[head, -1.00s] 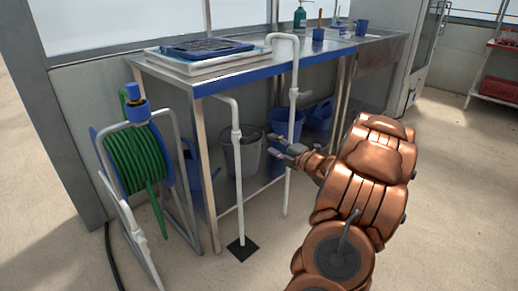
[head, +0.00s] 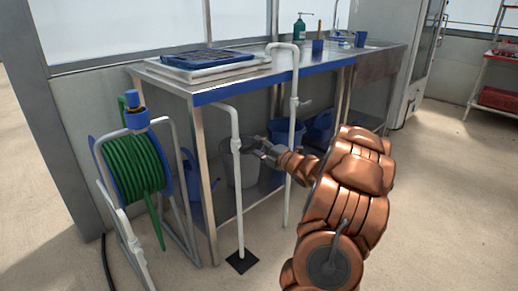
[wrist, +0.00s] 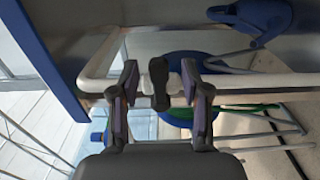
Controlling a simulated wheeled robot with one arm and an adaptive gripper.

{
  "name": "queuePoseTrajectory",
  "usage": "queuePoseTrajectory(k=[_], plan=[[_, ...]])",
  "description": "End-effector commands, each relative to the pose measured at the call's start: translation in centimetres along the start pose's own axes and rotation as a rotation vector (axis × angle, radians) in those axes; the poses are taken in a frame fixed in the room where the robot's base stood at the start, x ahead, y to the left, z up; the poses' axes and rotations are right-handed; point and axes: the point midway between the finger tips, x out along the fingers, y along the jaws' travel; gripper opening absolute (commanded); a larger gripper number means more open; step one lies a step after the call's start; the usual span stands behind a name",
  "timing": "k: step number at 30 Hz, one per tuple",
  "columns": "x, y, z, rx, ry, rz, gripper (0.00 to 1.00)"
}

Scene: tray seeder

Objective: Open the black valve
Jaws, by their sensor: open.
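The black valve (wrist: 158,82) shows in the wrist view as a dark handle in front of a white pipe (wrist: 240,83). It lies between the two fingers of my gripper (wrist: 160,88), which are spread apart on either side of it; I cannot tell whether they touch it. In the head view my gripper (head: 250,146) is just right of the joint on the front white pipe (head: 237,180), below the table edge. The black handle is not clear in the head view.
A second white pipe (head: 291,140) with a grey lever stands right of my gripper. A metal table (head: 225,92) is above, with a grey bucket (head: 243,171) and blue watering can under it. A green hose reel (head: 133,163) stands at left. Open floor lies in front.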

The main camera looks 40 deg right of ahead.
Motion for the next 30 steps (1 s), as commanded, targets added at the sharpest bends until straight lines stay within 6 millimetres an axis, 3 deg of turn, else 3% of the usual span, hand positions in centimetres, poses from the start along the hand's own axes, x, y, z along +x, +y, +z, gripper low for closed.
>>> queuePoseTrajectory(k=[7, 21, 30], plan=[[0.03, 0.04, 0.01, 0.000, 0.000, 0.001, 0.47], [0.01, 0.03, 0.02, 0.000, -0.001, 0.000, 0.00], [0.00, 0.00, 0.03, 0.013, -0.001, 0.000, 0.00]])
